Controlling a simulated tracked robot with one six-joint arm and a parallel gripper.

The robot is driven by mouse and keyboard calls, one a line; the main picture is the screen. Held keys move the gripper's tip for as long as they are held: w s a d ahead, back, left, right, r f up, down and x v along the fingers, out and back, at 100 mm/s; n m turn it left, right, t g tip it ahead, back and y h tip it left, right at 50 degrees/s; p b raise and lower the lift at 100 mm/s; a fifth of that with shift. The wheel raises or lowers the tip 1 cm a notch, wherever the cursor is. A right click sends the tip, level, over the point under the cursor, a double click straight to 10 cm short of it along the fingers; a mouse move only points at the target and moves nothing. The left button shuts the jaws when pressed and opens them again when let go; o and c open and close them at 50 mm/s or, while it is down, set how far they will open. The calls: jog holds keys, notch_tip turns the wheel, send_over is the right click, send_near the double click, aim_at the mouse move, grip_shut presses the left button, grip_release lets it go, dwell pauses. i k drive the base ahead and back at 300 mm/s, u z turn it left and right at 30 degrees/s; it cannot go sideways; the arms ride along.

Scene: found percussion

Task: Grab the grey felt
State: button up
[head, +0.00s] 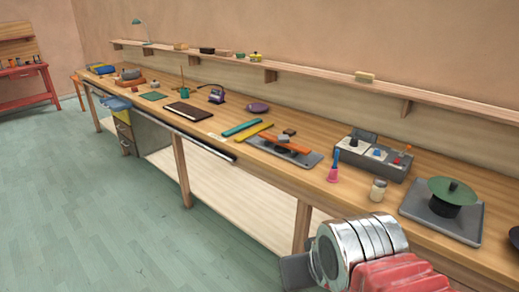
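I cannot single out the grey felt for sure. A flat grey piece (312,159) lies on the long wooden workbench (225,150), under an orange bar (288,144) with a small grey block (283,139) on it. Another flat grey piece (412,203) lies at the right, under a black stand with a green disc (452,190). My arm, silver and red, shows at the lower right, in front of the bench. A dark grey part of it (296,271) sticks out to the left. The fingertips are not clearly seen, and nothing is seen held.
A grey box with knobs (372,157), a pink and blue bell (334,167) and a small jar (378,190) stand between the two flat grey pieces. A wall shelf (330,85) runs above the bench. The green floor (110,215) at left is clear.

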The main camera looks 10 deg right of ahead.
aim_at(281, 138)
jog(key=u, duration=0.1)
jog(key=k, duration=0.35)
jog(key=u, duration=0.35)
jog(key=i, duration=0.55)
jog(key=u, duration=0.5)
jog(key=i, duration=1.45)
jog(key=z, duration=0.5)
jog(key=i, duration=0.6)
jog(key=z, duration=0.8)
jog(key=i, duration=0.45)
jog(key=z, duration=0.25)
